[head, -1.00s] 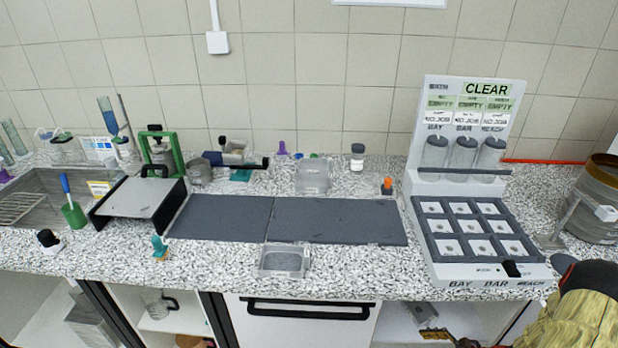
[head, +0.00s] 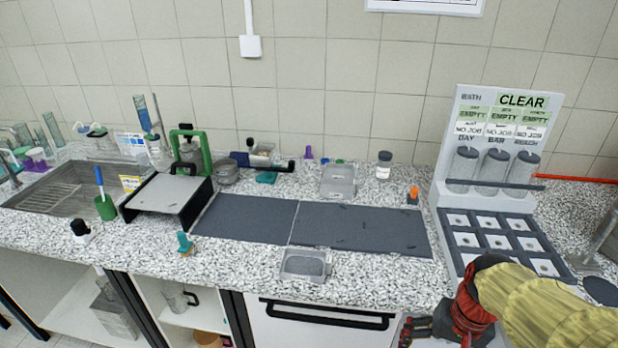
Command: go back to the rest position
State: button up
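My gripper (head: 412,332) is at the lower right of the head view, in front of the counter's front edge near the white drawer front. It is dark and partly cut off by the bottom edge of the picture. Its fingers are too small and blurred to tell whether they are open. I see nothing clearly held in it. My arm, in a yellow-tan sleeve with a red and black wrist, reaches in from the right and covers the lower part of the white sample station (head: 447,215).
The speckled counter (head: 240,265) holds two dark mats (head: 360,228), a clear tray (head: 305,265) at the front and a green-framed device (head: 188,150). A sink (head: 60,190) is at the left. Open shelves and the drawer front (head: 310,335) lie below.

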jog(key=s+a+r+n+t, duration=0.1)
jog(key=a+r+n+t, duration=0.3)
jog(key=a+r, duration=0.6)
notch_tip(320, 180, up, 2)
jog(key=shift+s+a+r+n+t+h, duration=0.15)
jog(key=shift+s+n+t+h, duration=0.2)
jog(key=shift+n, duration=0.35)
jog(key=shift+c, duration=0.4)
